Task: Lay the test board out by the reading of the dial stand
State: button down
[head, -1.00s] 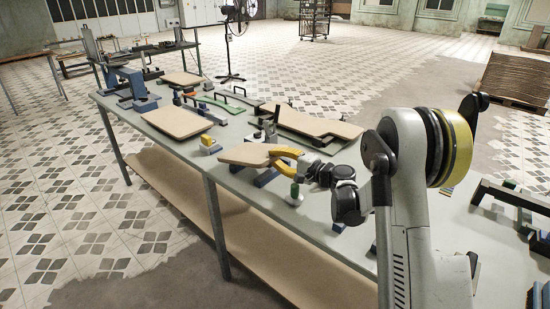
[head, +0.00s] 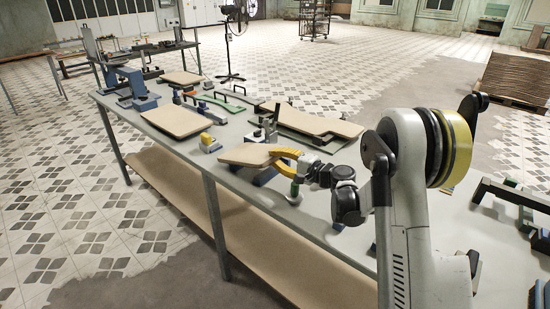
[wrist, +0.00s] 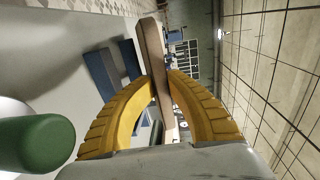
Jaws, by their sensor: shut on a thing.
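My gripper (head: 284,155) has its yellow fingers closed on the near right end of a tan board (head: 245,154). In the wrist view the same board (wrist: 151,45) stands edge-on between the two fingertips (wrist: 160,82). The board is over the table, above blue blocks (head: 264,177); I cannot tell whether it touches them. I cannot make out a dial or its reading in either view.
A green-topped knob (head: 294,188) stands close under my gripper, and looms at the left in the wrist view (wrist: 36,145). Other tan boards lie on the table (head: 176,121), (head: 318,123). A blue block with a yellow top (head: 208,141) stands left of the held board.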

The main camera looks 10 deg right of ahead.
jog(key=shift+s+f, duration=0.1)
jog(key=shift+f, duration=0.2)
dwell(0.6)
jog(key=c, duration=1.4)
grip_release()
jog(key=shift+c, duration=0.2)
jog(key=shift+s, duration=0.1)
jog(key=shift+b+v, duration=0.4)
jog(key=shift+v, duration=2.2)
jog(key=shift+d, duration=0.15)
jog(key=shift+r, duration=0.1)
jog(key=o, duration=0.6)
